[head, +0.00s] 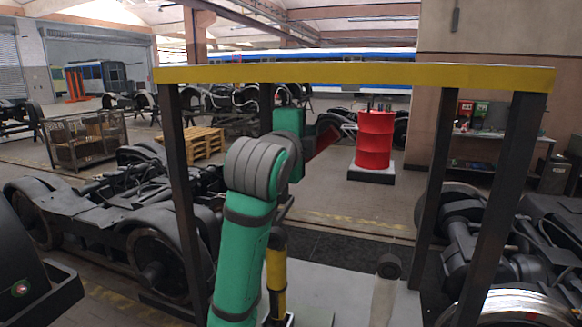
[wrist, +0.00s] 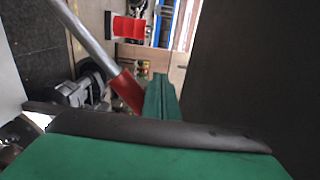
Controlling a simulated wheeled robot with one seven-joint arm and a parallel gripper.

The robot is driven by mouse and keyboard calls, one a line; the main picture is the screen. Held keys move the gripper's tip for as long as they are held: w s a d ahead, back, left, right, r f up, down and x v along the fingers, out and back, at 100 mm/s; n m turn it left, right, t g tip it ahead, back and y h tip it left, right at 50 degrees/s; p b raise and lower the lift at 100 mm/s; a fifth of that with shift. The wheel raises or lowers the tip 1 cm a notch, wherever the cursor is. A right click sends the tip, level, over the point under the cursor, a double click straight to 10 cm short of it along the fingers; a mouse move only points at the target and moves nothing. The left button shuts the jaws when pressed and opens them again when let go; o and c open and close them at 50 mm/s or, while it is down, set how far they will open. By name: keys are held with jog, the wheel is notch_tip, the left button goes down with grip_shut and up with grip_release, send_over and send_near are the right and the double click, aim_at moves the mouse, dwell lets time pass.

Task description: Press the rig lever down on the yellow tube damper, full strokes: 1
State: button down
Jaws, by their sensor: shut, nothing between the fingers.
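The yellow tube damper (head: 277,275) stands upright in the rig, partly hidden behind my green arm in the head view. The rig lever shows in the wrist view as a grey rod (wrist: 85,30) ending in a red grip (wrist: 128,92). In the head view its red grip (head: 324,141) slants up to the right, beside my gripper (head: 304,145). My gripper is shut with nothing in it. In the wrist view its green fingers (wrist: 162,98) lie just right of the red grip; I cannot tell whether they touch. The lever's pivot is hidden.
The rig frame has a yellow top beam (head: 360,77) and dark posts (head: 440,170) around my arm. A pale grey tube (head: 384,292) stands right of the yellow damper. Bogies (head: 110,220) flank the rig. A red barrel (head: 375,140) stands behind.

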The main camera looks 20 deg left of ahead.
aim_at(320, 146)
jog(key=shift+d, duration=0.1)
jog(key=shift+d+f, duration=1.3)
jog(key=shift+f, duration=0.05)
jog(key=shift+s+d+f, duration=0.1)
jog(key=shift+d+f, duration=1.1)
jog(key=shift+f, duration=0.3)
jog(key=shift+d+f, duration=0.5)
jog(key=shift+f, duration=0.35)
jog(key=shift+d+f, duration=0.45)
jog(key=shift+f, duration=0.45)
